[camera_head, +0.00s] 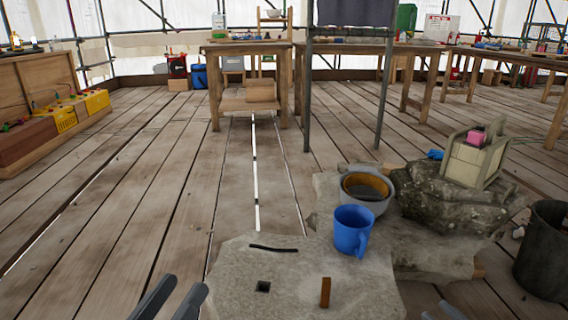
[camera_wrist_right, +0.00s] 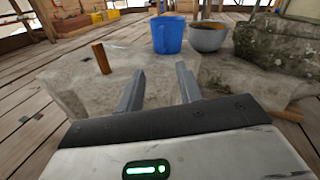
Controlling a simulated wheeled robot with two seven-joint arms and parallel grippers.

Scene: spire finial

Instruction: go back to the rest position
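My left gripper (camera_head: 170,299) shows at the bottom left of the head view, its fingers apart with nothing seen between them. My right gripper (camera_wrist_right: 160,88) is open and empty in the right wrist view, above the pale stone slab (camera_wrist_right: 75,75). A wooden peg (camera_head: 325,292) stands upright on the slab, beside a dark square hole (camera_head: 263,286). The peg also shows in the right wrist view (camera_wrist_right: 102,58), left of my right gripper and apart from it.
A blue mug (camera_head: 352,231) and a grey bowl (camera_head: 366,189) stand behind the peg. A dark bucket (camera_head: 542,252) stands at right. The plank floor at left is clear; wooden tables (camera_head: 250,46) stand further back.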

